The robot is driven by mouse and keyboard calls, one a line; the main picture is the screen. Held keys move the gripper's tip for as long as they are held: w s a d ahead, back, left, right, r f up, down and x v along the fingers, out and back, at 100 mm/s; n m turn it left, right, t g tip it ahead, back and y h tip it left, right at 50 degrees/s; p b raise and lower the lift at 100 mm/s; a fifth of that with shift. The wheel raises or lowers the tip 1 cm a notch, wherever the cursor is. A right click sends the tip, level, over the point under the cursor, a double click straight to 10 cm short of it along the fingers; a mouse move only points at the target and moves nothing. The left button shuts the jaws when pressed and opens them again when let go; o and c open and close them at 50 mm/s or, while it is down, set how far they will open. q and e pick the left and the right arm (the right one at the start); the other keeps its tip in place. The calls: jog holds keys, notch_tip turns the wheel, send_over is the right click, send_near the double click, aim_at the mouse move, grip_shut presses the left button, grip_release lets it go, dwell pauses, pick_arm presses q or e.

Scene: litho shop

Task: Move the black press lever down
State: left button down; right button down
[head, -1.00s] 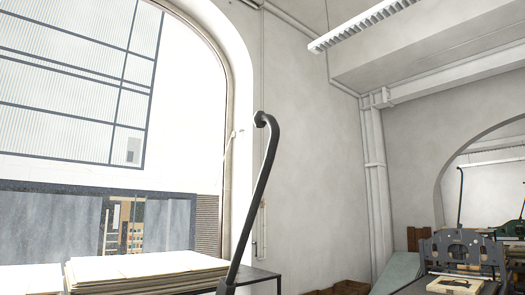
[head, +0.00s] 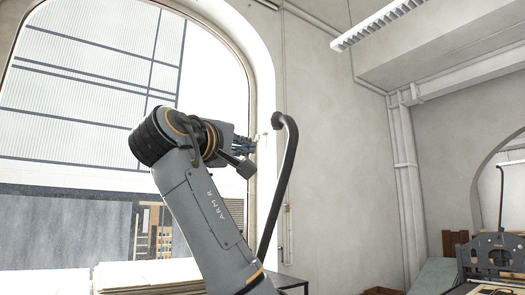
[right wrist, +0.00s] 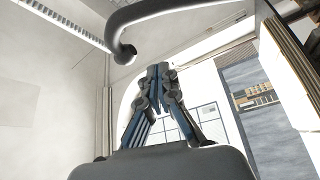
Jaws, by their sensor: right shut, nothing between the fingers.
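The black press lever (head: 289,160) rises in the middle of the head view, a long curved bar with a bent top end. Its lower part passes behind my right arm. In the right wrist view the lever (right wrist: 170,9) crosses the top, with its hooked end just left of and above the fingertips. My right gripper (head: 250,144) is shut and empty, left of the lever's upper part. Its closed fingers also show in the right wrist view (right wrist: 159,72), apart from the lever in the picture. My left gripper is out of view.
A stack of pale boards or sheets (head: 125,278) lies at the lower left, partly behind my arm. A dark press machine (head: 498,258) stands at the lower right.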

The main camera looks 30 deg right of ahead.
jog(key=p+x, duration=0.5)
jog(key=x, duration=0.4)
jog(key=s, duration=0.1)
jog(key=s+d+f, duration=0.1)
jog(key=s+p, duration=0.1)
jog(key=shift+s+d+f, duration=0.1)
jog(key=shift+d+f, duration=0.05)
jog(key=shift+f, duration=0.15)
